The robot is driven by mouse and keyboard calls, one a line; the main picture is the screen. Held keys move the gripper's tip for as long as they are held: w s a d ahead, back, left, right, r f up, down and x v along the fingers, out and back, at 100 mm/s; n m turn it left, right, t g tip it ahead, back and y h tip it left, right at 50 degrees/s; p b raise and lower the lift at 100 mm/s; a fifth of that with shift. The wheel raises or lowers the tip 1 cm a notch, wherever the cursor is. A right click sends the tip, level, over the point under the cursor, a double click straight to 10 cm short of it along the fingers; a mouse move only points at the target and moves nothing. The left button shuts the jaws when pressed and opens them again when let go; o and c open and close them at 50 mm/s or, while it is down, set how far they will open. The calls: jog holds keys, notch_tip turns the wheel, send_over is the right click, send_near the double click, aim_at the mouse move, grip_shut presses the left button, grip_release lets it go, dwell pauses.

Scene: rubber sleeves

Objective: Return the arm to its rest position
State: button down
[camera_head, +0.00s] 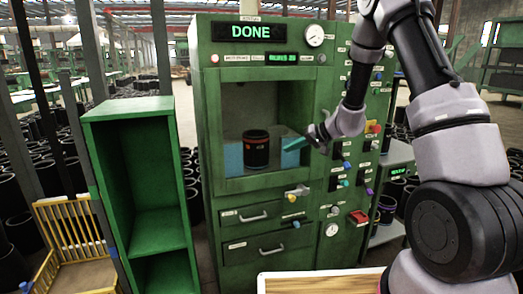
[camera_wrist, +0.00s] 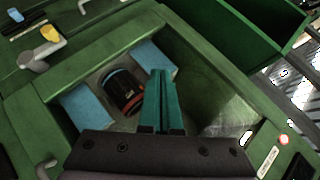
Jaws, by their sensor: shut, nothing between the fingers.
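My gripper (camera_head: 297,143) is in front of the right side of the green machine's open chamber, its teal fingers pointing left. In the wrist view the fingers (camera_wrist: 160,100) are together with nothing between them. A black rubber sleeve with a red band (camera_head: 256,150) stands in the chamber between two blue blocks, apart from my fingers. The sleeve also shows in the wrist view (camera_wrist: 123,92), left of the fingers. The green machine (camera_head: 228,190) has a display (camera_head: 250,31) reading DONE.
An empty green shelf unit (camera_head: 137,108) stands left of the machine. Knobs and levers (camera_head: 297,193) stick out below and right of the chamber. A wooden-topped surface (camera_head: 320,283) is at the bottom. Many black sleeves stand on the floor behind.

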jog(key=s+d+r+g+h, duration=0.2)
jog(key=s+d+r, duration=0.1)
jog(key=s+r, duration=1.5)
jog(key=s+d+r+m+t+h, duration=0.1)
jog(key=s+d+r+m+h, duration=0.1)
jog(key=s, duration=0.6)
jog(key=s+d+r+m+t+h, duration=0.2)
jog(key=s+d+r+h, duration=0.1)
jog(key=s+d+r, duration=0.2)
jog(key=s+d, duration=0.2)
jog(key=shift+s+m+h, duration=0.3)
jog(key=shift+s+h, duration=0.05)
jog(key=shift+h, duration=0.05)
jog(key=shift+d, duration=0.1)
